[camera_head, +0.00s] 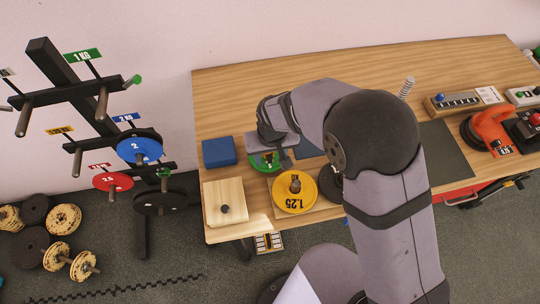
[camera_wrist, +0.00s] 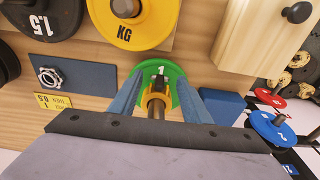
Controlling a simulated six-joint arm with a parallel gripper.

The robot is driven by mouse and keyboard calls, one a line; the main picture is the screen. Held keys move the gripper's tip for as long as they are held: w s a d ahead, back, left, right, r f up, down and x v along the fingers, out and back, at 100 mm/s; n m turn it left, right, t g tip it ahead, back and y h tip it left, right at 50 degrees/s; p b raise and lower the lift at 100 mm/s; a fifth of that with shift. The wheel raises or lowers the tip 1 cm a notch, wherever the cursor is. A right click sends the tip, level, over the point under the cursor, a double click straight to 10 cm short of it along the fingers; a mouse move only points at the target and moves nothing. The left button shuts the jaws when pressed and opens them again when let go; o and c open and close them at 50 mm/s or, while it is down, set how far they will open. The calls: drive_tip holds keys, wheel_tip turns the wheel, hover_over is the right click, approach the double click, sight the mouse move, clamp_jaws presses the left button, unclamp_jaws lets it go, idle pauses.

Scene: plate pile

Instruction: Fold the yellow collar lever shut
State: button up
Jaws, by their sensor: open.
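The yellow collar (camera_wrist: 155,97) sits on a dark post in front of a green plate marked 1 (camera_wrist: 172,70) in the wrist view. Its yellow prongs point toward the plate; I cannot tell the lever's exact angle. My gripper (camera_wrist: 160,90) is open, with one blue-grey finger on each side of the collar, and no clear contact shows. In the head view the green plate (camera_head: 257,163) lies partly under my gripper (camera_head: 280,155), and the collar is mostly hidden there.
A yellow 1.25 kg plate (camera_head: 295,203) lies on a wooden base just in front. A blue block (camera_head: 219,152) and a wooden box with a dark knob (camera_head: 228,190) stand to the left. A plate rack (camera_head: 75,90) stands beyond the table's left edge.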

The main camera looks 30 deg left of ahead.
wheel_tip(320, 180, up, 7)
drive_tip(key=b, duration=0.2)
drive_tip(key=shift+s+d+r, duration=0.15)
drive_tip(key=shift+s+d, duration=0.2)
